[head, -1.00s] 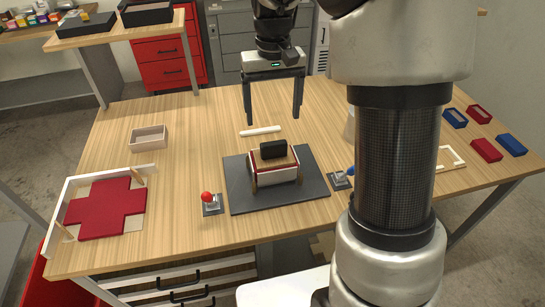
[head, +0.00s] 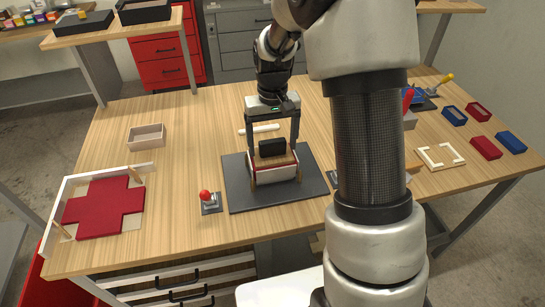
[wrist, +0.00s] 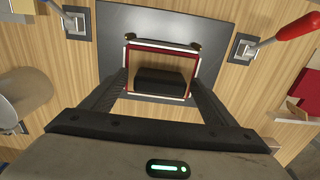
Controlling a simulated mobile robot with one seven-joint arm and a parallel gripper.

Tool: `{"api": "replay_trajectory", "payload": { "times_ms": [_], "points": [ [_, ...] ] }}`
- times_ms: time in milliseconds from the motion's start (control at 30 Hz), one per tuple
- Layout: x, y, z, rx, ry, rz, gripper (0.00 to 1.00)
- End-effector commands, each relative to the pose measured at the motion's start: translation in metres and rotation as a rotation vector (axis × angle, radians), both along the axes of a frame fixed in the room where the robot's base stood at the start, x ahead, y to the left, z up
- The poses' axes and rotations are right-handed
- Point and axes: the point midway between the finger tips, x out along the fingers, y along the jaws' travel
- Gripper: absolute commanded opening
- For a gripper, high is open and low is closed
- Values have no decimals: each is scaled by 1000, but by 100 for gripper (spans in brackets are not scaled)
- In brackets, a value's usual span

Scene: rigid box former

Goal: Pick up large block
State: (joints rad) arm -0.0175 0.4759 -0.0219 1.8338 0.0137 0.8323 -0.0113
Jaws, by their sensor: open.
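My gripper (head: 272,150) is open and points down above the box. In the wrist view its two fingers (wrist: 160,84) stand wide apart, on the left and right of the block. I cannot tell whether they touch the box.
A red-knobbed lever (head: 208,200) stands left of the base plate. A red cross-shaped sheet (head: 104,208) lies in a corner frame at left, near a small open wooden box (head: 147,137). Red and blue boxes (head: 485,148) lie at right.

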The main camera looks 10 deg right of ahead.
Motion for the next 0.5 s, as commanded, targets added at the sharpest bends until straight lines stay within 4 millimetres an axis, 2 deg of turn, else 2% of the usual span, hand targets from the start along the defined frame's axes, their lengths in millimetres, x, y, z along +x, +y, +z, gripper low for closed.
{"api": "replay_trajectory", "payload": {
  "times_ms": [133,500],
  "points": [
    [0,0,0,0,0,0,80],
    [0,0,1,0,-1,0,18]
  ]
}}
